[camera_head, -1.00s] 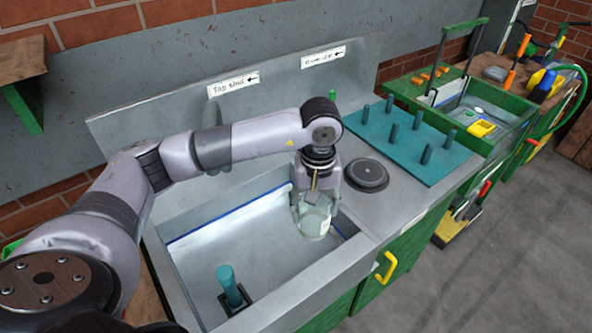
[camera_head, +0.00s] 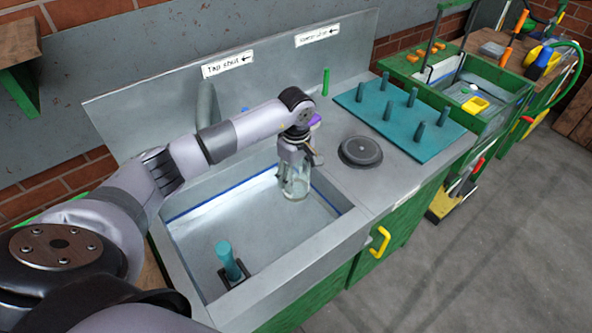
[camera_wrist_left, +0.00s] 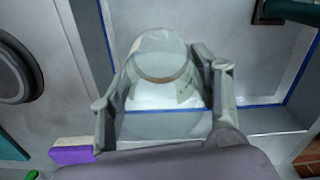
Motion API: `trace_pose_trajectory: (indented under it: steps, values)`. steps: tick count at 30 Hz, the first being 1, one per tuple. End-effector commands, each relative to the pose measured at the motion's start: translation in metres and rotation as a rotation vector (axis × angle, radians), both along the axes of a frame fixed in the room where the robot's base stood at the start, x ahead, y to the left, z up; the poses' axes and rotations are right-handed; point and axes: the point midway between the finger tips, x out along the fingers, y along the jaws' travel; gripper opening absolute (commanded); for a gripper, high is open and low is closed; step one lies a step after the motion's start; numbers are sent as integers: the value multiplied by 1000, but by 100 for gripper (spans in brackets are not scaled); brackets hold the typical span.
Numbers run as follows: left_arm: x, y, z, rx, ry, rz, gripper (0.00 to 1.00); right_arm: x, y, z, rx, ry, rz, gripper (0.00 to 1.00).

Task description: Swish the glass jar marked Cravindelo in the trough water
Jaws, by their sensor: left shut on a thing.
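My left gripper (camera_head: 294,168) is shut on a clear glass jar (camera_head: 297,188) and holds it inside the grey metal trough (camera_head: 340,243), near its back right corner. In the left wrist view the jar (camera_wrist_left: 160,58) lies between both fingers of the left gripper (camera_wrist_left: 163,85), and its round end faces away. No Cravindelo marking is readable on it. A blue line runs along the trough walls. The water surface is hard to make out, so I cannot tell how deep the jar sits. My right gripper is not in view.
A tap (camera_head: 207,105) rises at the back. A round dark disc (camera_head: 361,151) and a teal peg board (camera_head: 405,125) lie to the right. A purple thing (camera_head: 315,121) sits behind the gripper.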

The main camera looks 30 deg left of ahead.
Motion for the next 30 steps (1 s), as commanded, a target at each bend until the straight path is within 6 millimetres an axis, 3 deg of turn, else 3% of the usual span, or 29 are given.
trace_pose_trajectory:
  steps: [19, 30]
  values:
    - [0, -1, -82, -2, 0, -2, 23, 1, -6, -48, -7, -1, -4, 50]
    - [0, 0, -128, 1, -1, -2, 23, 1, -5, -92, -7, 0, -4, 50]
